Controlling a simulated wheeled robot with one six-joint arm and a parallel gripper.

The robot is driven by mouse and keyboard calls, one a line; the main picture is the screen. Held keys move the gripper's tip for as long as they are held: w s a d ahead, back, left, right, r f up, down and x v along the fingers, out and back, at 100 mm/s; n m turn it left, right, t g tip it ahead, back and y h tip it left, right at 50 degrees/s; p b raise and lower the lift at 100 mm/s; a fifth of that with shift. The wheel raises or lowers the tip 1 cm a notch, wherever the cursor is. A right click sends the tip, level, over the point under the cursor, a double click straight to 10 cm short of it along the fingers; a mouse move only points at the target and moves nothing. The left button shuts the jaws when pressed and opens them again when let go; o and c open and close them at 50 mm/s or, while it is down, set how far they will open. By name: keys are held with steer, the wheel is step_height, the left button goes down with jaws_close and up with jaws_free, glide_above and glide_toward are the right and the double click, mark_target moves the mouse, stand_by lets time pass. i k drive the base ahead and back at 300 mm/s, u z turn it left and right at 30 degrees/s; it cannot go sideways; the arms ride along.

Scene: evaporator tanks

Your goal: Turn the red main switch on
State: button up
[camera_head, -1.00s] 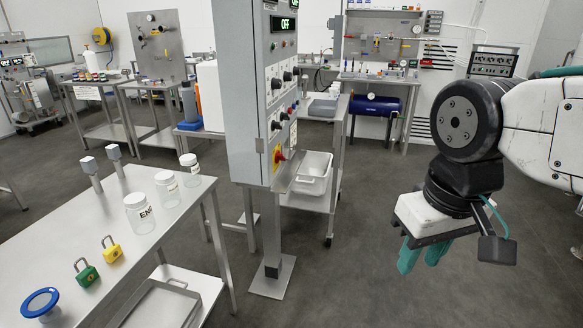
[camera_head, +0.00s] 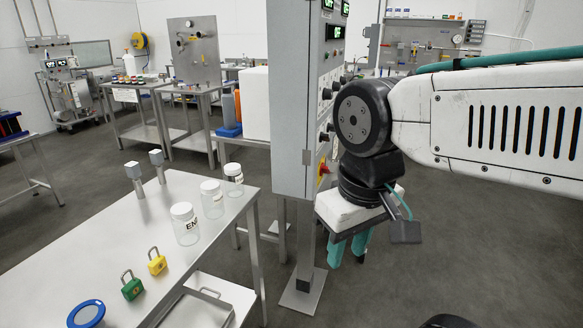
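The red main switch (camera_head: 323,169) sits on a yellow plate low on the front of the grey control cabinet (camera_head: 292,100). It shows just left of my arm's wrist, partly hidden. My gripper (camera_head: 347,247) has teal fingers pointing down, below and to the right of the switch. The fingers are apart with a gap between them and nothing visible in it. The gripper appears clear of the switch, though the depth between them is hard to judge. Green displays (camera_head: 338,31) at the cabinet's top are partly cut off or hard to read.
A steel table (camera_head: 110,215) at left holds glass jars (camera_head: 186,224), a green padlock (camera_head: 132,286), a yellow padlock (camera_head: 157,261) and a blue-rimmed round item (camera_head: 86,313). The cabinet's post stands on a floor plate (camera_head: 303,291). Open floor lies at right.

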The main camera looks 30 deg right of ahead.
mark_target(326, 169)
steer(key=z, duration=0.1)
steer(key=i, duration=1.05)
steer(key=z, duration=0.45)
